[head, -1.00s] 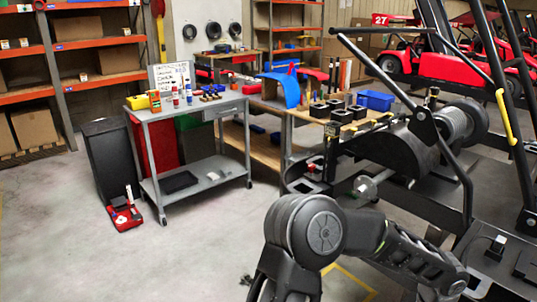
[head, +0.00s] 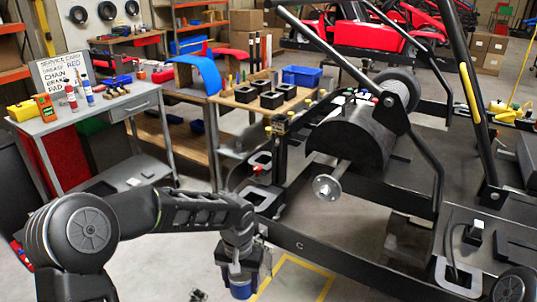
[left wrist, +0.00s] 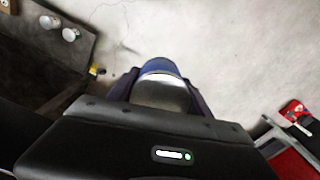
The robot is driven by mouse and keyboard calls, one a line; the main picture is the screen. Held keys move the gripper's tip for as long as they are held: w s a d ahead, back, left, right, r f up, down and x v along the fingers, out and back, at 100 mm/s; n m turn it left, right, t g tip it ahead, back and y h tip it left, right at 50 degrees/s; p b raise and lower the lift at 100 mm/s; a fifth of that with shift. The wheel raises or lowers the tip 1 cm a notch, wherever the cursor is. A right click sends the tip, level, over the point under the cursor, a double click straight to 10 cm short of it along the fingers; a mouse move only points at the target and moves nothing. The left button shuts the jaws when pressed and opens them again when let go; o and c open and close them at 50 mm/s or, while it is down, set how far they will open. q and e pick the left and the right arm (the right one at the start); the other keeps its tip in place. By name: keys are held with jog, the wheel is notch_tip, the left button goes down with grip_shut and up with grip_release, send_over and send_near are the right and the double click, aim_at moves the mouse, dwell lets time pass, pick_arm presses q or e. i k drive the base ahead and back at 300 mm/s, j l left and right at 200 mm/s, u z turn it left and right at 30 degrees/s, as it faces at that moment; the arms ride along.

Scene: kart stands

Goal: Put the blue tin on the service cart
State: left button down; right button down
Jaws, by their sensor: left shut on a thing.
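My left gripper (head: 240,262) is shut on the blue tin (head: 240,287) and holds it in the air near the bottom of the head view, in front of the black kart stand. The tin hangs below the fingers, partly hidden by them. In the left wrist view the tin (left wrist: 160,68) shows blue with a pale, shiny end between the fingers. The grey service cart (head: 150,106) stands at the left in the head view, behind my left arm and well apart from the tin. My right gripper does not show.
A wooden workbench (head: 245,101) stands right of the cart. The kart stand (head: 345,145) fills the right.

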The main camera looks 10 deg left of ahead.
aim_at(139, 87)
jog(key=i+j+u, duration=1.15)
jog(key=i+u, duration=0.15)
jog(key=i+j+z, duration=0.2)
jog(key=i+z, duration=0.25)
jog(key=i, duration=0.35)
jog(key=i+j+z, duration=0.45)
jog(key=i, duration=0.3)
jog(key=i+j+z, duration=0.4)
jog(key=i+j, duration=0.3)
jog(key=j, duration=0.15)
jog(key=i+j+z, duration=0.45)
jog(key=j, duration=0.45)
jog(key=i, duration=0.05)
